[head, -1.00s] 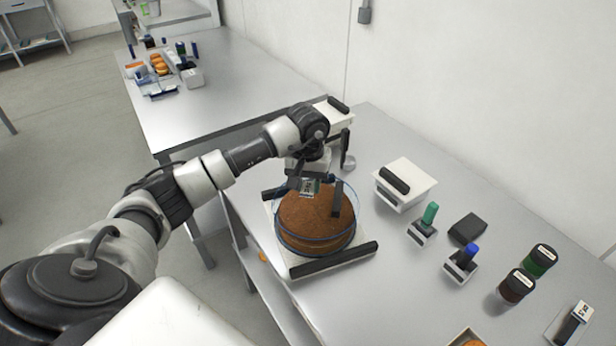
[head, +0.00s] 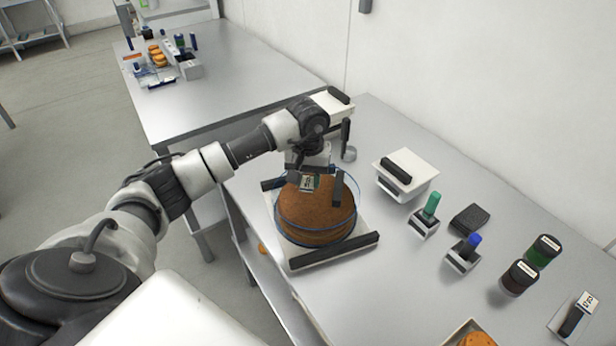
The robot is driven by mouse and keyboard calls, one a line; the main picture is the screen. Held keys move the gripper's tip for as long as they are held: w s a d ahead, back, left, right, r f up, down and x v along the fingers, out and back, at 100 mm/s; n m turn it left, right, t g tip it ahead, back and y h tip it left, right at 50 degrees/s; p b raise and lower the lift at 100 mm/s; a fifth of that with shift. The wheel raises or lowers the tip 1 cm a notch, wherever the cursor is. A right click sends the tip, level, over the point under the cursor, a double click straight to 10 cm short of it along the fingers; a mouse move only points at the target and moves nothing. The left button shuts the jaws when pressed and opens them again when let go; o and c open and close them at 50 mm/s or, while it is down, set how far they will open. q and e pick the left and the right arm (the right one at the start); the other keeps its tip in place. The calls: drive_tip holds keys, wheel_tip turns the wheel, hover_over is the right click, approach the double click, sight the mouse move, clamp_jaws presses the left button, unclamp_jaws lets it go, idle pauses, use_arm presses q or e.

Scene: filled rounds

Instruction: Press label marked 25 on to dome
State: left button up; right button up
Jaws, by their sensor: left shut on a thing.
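My left gripper (head: 310,186) is over the back of the dome and is shut on a small label piece (head: 309,182) with a white and green face. The marking on it is too small to read. I cannot tell whether the label touches the dome. My right gripper is not in view.
To the right stand a white box with a black handle (head: 404,178), green-handled (head: 426,214) and blue-handled (head: 464,253) stamps, a black pad (head: 470,219), and two jars (head: 519,277). Another handled tool (head: 574,318) lies at far right.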

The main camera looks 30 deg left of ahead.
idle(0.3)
use_arm(q)
drive_tip(key=shift+f+b, duration=0.3)
drive_tip(key=shift+b, duration=0.2)
idle(0.4)
drive_tip(key=o, duration=1.2)
drive_tip(key=shift+s+r+p, duration=0.1)
drive_tip(key=shift+r+p, duration=1.55)
drive_tip(key=shift+r, duration=1.9)
drive_tip(key=shift+c, duration=0.3)
